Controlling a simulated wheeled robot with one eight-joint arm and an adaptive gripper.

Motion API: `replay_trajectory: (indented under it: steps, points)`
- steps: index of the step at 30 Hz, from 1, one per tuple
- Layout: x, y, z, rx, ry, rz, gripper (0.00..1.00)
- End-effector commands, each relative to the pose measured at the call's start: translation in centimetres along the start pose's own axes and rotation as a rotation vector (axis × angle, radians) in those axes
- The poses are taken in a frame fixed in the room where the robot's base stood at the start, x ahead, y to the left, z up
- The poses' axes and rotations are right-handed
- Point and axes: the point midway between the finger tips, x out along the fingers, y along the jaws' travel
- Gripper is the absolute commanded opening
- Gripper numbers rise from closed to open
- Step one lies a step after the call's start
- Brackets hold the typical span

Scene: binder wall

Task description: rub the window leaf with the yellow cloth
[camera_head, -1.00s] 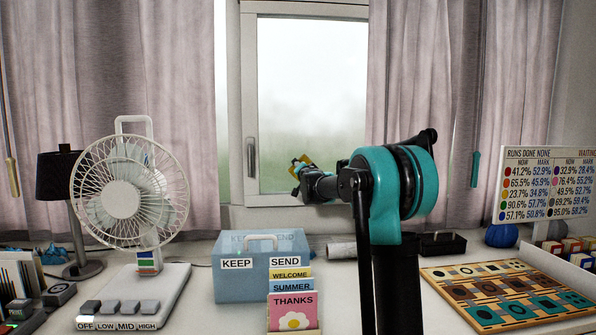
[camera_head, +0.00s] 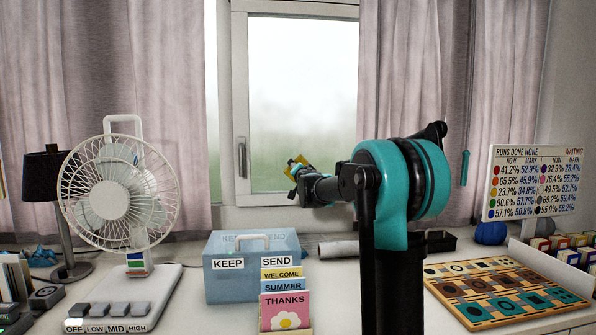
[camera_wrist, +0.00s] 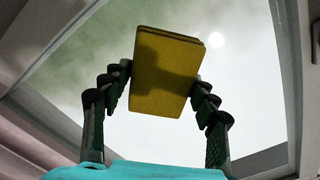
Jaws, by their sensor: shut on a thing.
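The window leaf (camera_head: 304,85) is a white-framed pane with hazy grey-green beyond it, in the upper middle of the head view. A dark handle sits on its left frame. My gripper (camera_head: 296,166) is at the lower part of the pane. It is shut on the yellow cloth (camera_wrist: 165,72), a folded rectangular pad between the fingers. The cloth also shows small at the gripper's tip in the head view (camera_head: 292,162). In the wrist view the pane (camera_wrist: 240,75) lies behind the cloth. I cannot tell whether the cloth touches the glass.
Curtains (camera_head: 115,60) hang at both sides of the window. A fan (camera_head: 112,195), a blue KEEP/SEND box (camera_head: 230,283), cards (camera_head: 286,308), a tray of coloured tiles (camera_head: 505,290) and a scoreboard (camera_head: 536,182) stand on the desk below.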

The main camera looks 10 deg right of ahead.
Motion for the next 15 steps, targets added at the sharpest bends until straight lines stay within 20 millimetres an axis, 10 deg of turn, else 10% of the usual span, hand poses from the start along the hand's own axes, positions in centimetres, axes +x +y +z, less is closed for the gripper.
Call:
replay_trajectory:
  steps: [15]
  points:
    - [-1.8, 0.0, 0.0, 0.0, 0.0, 0.0, 0.32]
